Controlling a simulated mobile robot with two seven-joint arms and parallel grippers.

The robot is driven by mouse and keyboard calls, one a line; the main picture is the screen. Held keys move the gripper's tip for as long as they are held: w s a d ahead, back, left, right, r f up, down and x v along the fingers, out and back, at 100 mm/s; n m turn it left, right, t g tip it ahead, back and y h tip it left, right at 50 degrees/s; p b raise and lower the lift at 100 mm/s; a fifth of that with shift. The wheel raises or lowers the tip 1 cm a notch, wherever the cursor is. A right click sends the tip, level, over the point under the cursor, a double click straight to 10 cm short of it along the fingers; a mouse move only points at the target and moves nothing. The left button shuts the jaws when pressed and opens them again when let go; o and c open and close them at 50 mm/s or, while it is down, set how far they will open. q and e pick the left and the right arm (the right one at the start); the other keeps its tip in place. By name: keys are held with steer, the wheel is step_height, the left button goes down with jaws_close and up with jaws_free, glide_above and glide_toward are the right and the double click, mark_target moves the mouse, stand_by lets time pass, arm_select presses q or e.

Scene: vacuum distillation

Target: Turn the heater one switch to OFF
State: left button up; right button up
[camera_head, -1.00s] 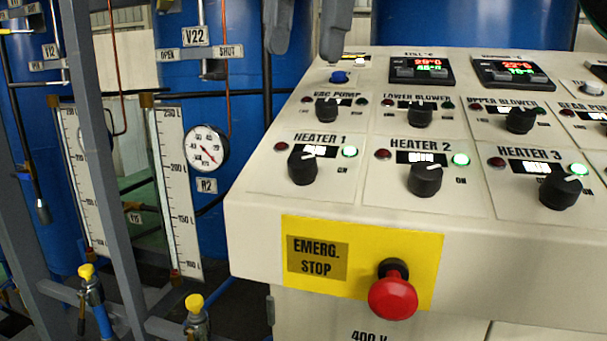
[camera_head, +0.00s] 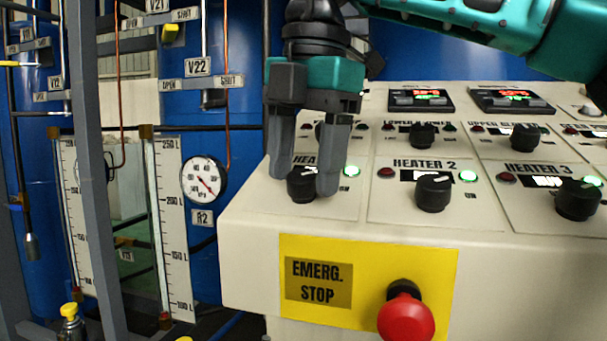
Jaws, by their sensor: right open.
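The heater 1 switch (camera_head: 301,186) is a black round knob at the left of the front row on the sloped cream panel. Its pointer is mostly hidden by my fingers, so its setting is hard to read. The green lamp (camera_head: 351,171) beside it is lit. My right gripper (camera_head: 302,184) comes down from above, fingers pointing down and spread apart, one on each side of the knob as seen from here. I cannot tell whether they touch it. The heater 1 label is mostly covered. My left gripper is not in view.
The heater 2 knob (camera_head: 433,192) and heater 3 knob (camera_head: 578,199) stand to the right, with lit green lamps. A red emergency stop button (camera_head: 405,318) sticks out on the front face. A pressure gauge (camera_head: 203,179) and level scales are at the left.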

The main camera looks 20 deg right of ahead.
steer(key=shift+f, duration=0.3)
steer(key=c, duration=1)
steer(key=shift+c, duration=0.2)
